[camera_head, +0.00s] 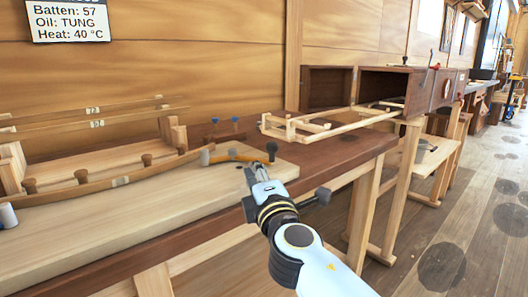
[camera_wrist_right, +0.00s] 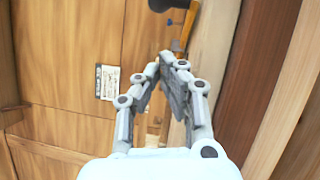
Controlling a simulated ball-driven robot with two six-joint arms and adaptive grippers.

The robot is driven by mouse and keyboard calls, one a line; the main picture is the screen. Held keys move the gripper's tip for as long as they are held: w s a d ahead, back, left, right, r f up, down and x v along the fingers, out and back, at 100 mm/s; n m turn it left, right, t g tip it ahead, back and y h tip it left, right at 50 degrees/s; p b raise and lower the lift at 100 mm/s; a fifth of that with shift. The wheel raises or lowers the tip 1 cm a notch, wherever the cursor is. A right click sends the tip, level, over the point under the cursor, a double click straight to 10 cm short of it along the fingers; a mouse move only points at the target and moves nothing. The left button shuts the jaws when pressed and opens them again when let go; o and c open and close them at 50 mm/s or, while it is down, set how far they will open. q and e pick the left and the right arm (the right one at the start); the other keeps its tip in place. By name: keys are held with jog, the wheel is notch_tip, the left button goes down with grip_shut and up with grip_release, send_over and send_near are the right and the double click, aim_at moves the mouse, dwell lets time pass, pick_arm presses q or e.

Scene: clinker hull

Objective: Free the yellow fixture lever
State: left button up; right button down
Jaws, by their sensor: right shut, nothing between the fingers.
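In the right wrist view the yellow lever (camera_wrist_right: 185,32) shows beyond the fingertips, next to a dark knob (camera_wrist_right: 160,5). My right gripper (camera_head: 250,174) is shut and empty, just on the near side of the lever. It also shows shut in the wrist view (camera_wrist_right: 174,62). I cannot tell whether the fingertips touch the lever. My left gripper is not in view.
A curved wooden batten (camera_head: 110,182) runs along the board between several brown pegs. Blue-topped clamps (camera_head: 225,130) and a light wooden frame (camera_head: 330,122) stand farther back on the dark bench. Open floor (camera_head: 430,250) lies to the right.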

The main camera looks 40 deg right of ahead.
aim_at(271, 153)
jog(key=w+d, duration=0.1)
jog(key=w+d+p, duration=0.1)
jog(key=d, duration=0.1)
jog(key=shift+w+r, duration=0.4)
jog(key=shift+w+d, duration=0.25)
jog(key=shift+d, duration=0.35)
jog(key=d+y, duration=0.1)
jog(key=d+n+y+b, duration=0.1)
jog(key=shift+w+f+n+t+y, duration=0.1)
jog(key=shift+w+n+t+y, duration=0.05)
jog(key=shift+n+t+y, duration=0.2)
jog(key=shift+w+d+b, duration=0.2)
jog(key=shift+d+b, duration=0.2)
jog(key=shift+d, duration=0.25)
